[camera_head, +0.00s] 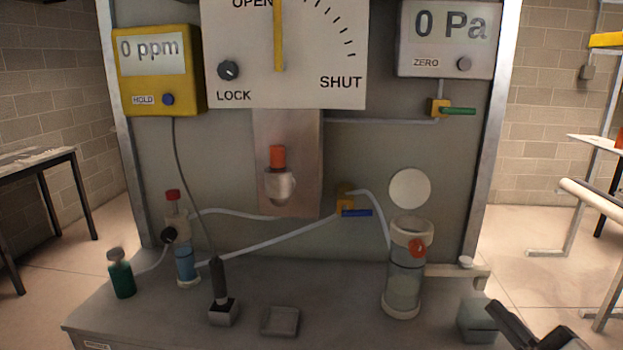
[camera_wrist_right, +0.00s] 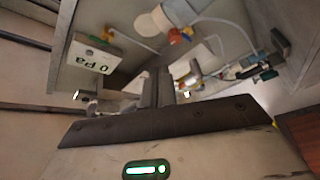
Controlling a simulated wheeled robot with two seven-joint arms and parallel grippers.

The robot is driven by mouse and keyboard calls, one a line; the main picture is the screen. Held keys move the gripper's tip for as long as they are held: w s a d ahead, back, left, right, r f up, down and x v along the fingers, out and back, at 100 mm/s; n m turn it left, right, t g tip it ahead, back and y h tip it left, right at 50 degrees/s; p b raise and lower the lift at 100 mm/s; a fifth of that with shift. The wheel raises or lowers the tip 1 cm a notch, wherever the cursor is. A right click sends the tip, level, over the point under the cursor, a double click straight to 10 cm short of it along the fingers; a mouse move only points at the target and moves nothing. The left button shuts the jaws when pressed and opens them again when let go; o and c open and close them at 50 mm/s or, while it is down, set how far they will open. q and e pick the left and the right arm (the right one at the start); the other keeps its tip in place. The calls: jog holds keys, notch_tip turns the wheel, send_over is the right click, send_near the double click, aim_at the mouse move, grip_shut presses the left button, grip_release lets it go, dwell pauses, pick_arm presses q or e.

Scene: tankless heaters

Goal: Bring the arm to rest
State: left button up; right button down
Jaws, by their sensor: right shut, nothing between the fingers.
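My right gripper (camera_head: 500,315) is at the bottom right of the head view, beside a grey-green block (camera_head: 478,320) at the bench's right front. In the right wrist view its dark fingers (camera_wrist_right: 160,88) are together and hold nothing. I cannot tell from the head view whether the gripper touches the block. My left gripper is not in view.
The bench (camera_head: 345,285) holds a clear cylinder with a red knob (camera_head: 404,275), a blue-liquid bottle (camera_head: 186,262), a green bottle (camera_head: 121,277), a probe in a black holder (camera_head: 222,312) and a shallow tray (camera_head: 281,321). A panel with gauges (camera_head: 445,40) stands behind.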

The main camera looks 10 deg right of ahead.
jog(key=s+a+f+m+g+h, duration=0.2)
jog(key=a+f+m, duration=0.15)
jog(key=f, duration=0.35)
jog(key=s+a+f+m+g+h, duration=0.1)
jog(key=s+a+f+m+g, duration=0.1)
jog(key=f+m, duration=0.35)
jog(key=s+a+f+m+g, duration=0.1)
jog(key=s+a+f+g, duration=0.1)
jog(key=s+a+f, duration=0.2)
jog(key=s+a+f+m+g+y, duration=0.1)
jog(key=s+a+f+g, duration=0.2)
jog(key=a+f, duration=0.5)
jog(key=shift+s+a+y, duration=0.3)
jog(key=shift+s+a, duration=0.15)
jog(key=shift+s, duration=0.4)
